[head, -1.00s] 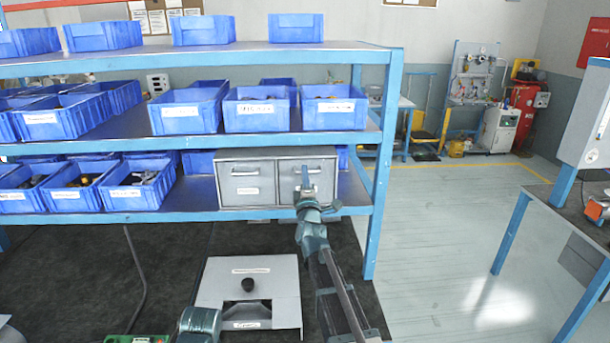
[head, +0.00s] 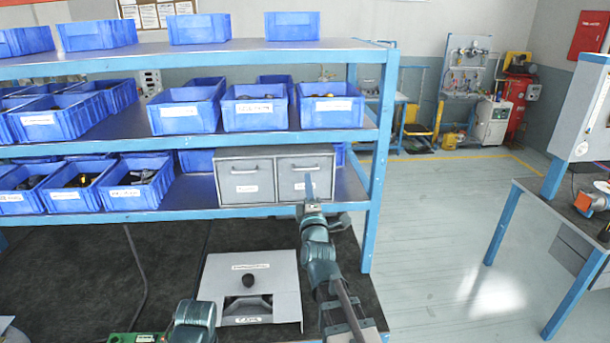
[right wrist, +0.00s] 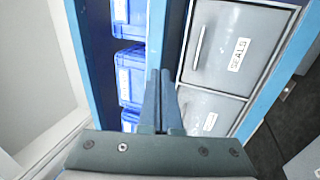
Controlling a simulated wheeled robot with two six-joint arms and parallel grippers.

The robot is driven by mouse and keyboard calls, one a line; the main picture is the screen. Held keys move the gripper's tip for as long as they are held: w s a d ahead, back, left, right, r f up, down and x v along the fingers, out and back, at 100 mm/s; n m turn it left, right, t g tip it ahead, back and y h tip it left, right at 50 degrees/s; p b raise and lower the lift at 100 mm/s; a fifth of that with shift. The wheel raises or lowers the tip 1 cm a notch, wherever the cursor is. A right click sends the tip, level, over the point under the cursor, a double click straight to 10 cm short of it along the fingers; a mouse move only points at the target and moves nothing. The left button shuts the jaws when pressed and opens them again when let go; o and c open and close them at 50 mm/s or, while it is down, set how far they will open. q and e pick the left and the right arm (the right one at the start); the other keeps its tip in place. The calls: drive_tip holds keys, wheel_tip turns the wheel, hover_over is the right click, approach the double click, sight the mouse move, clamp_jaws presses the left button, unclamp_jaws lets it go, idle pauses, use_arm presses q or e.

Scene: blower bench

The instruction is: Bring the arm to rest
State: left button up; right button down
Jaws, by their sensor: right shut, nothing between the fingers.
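My right gripper (head: 309,188) is in front of the right drawer of the grey two-drawer cabinet (head: 247,162) on the lower shelf. In the right wrist view its two fingers (right wrist: 161,85) are together with nothing between them, and the cabinet (right wrist: 215,100) lies to their right. Both drawers look closed. A gap shows between the fingers and the drawer fronts in the right wrist view. My left gripper is not in view; a teal link of mine shows at the bottom of the head view.
The blue shelf rack (head: 378,185) holds several blue bins (head: 185,108). A blue-legged bench (head: 505,222) stands at the right. The floor between rack and bench is clear.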

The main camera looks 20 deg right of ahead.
drive_tip(key=shift+s+a+r, duration=0.15)
drive_tip(key=shift+s+a, duration=0.05)
drive_tip(key=shift+s, duration=0.35)
drive_tip(key=shift+s+a+r, duration=0.1)
drive_tip(key=shift+s+a, duration=0.05)
drive_tip(key=shift+s, duration=0.35)
